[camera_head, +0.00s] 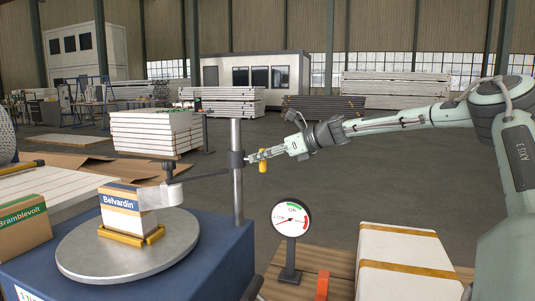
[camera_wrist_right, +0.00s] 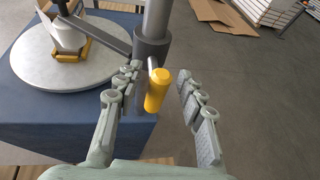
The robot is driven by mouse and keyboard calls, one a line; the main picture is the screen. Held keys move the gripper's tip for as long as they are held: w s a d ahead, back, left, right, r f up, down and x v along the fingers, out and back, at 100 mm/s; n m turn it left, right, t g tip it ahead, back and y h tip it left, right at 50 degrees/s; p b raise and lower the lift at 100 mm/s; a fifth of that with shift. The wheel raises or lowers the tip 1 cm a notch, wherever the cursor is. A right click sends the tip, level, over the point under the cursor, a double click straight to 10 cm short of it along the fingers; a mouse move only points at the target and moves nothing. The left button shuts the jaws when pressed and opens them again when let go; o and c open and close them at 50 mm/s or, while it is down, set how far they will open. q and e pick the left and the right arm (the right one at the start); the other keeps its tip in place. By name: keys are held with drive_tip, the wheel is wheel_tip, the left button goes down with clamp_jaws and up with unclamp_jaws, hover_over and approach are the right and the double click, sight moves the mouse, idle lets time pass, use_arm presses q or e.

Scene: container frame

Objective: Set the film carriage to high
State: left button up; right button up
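The film carriage (camera_head: 236,160) is a dark collar around an upright grey post, partway up it. A dark arm runs left from it toward a white film roll (camera_head: 165,195) beside the Belvardin box (camera_head: 121,215). A yellow handle (camera_head: 263,165) sticks out on the collar's other side. In the right wrist view the collar (camera_wrist_right: 152,46) and the yellow handle (camera_wrist_right: 157,90) are close ahead. My right gripper (camera_wrist_right: 158,76) is open, its fingers on either side of the handle with gaps showing. In the head view its fingertips are at the collar and handle. My left gripper is not in view.
The box stands in a yellow holder on a round grey turntable (camera_head: 85,260) on a blue base. A round gauge (camera_head: 291,217) stands right of the post; its small lettering is hard to read. A white strapped box (camera_head: 400,245) is at the lower right. A Bramblevolt box (camera_head: 22,228) is at left.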

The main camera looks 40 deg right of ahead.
drive_tip(key=v, duration=1.2)
idle(0.6)
